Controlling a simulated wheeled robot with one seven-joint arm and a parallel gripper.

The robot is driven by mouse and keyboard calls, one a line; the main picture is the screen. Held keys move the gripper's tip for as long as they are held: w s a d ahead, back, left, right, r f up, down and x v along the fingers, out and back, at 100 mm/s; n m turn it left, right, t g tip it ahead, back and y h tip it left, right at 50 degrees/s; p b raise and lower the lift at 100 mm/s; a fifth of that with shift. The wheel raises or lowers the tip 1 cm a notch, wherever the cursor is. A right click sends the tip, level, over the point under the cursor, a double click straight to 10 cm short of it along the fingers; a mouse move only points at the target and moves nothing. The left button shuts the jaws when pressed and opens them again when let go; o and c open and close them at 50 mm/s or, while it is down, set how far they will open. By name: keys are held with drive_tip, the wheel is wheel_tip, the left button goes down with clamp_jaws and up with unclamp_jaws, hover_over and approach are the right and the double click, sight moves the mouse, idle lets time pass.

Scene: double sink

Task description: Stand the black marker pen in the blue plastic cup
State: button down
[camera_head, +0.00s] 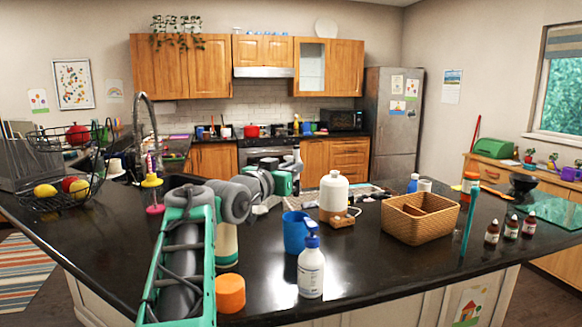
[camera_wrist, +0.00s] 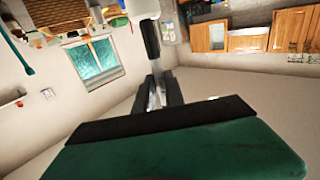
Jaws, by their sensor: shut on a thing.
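The blue plastic cup (camera_head: 295,234) stands upright on the dark counter, near the middle, partly behind a white pump bottle; no pen shows in it. My gripper (camera_head: 297,164) is raised over the counter, behind the cup in the picture. The pen is small and hard to make out in the head view.
A wicker basket (camera_head: 412,231) and small brown bottles (camera_head: 511,229) lie further right.

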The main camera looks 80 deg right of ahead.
wheel_tip(320, 180, down, 11)
drive_tip(key=b, duration=0.9)
drive_tip(key=c, duration=1.3)
unclamp_jaws()
drive_tip(key=shift+c, duration=0.2)
